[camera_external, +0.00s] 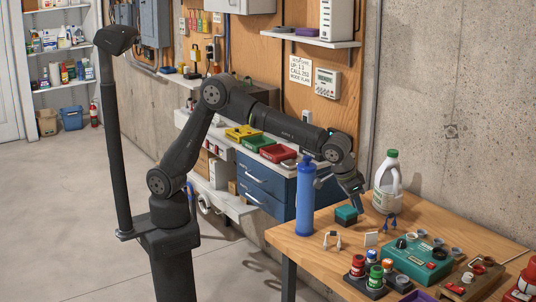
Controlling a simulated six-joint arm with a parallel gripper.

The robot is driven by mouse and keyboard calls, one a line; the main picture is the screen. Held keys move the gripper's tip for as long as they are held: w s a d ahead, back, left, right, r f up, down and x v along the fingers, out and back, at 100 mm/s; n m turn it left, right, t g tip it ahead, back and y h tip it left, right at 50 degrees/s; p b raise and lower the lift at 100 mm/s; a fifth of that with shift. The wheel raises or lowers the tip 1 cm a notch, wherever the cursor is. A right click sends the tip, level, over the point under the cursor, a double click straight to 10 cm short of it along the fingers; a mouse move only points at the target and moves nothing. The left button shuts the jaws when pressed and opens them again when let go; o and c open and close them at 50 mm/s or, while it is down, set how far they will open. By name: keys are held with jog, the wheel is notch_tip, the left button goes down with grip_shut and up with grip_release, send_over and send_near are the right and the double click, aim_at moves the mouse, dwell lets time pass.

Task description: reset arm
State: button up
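My arm reaches from its base on the left over to the wooden table (390,235) at the right. My gripper (358,200) points down over the back left part of the table, above and close to a small teal block (346,215). The gripper is small and dark here, and I cannot tell whether its fingers are apart or closed. No held thing is visible. A tall blue bottle (305,205) stands upright just left of the gripper. A white jug with a green cap (387,185) stands just right of it.
Red and green capped containers (374,277) sit at the table's front. Behind them is a teal control box (418,257). A wooden block with parts (471,279) lies at right. Blue drawers (262,183) and colored trays (277,152) line the wall behind my arm. Open floor lies left.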

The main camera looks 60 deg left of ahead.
aim_at(369, 233)
jog(key=x, duration=1.2)
jog(key=shift+f, duration=0.1)
notch_tip(369, 233, up, 3)
jog(key=shift+f, duration=0.2)
jog(key=shift+r, duration=0.65)
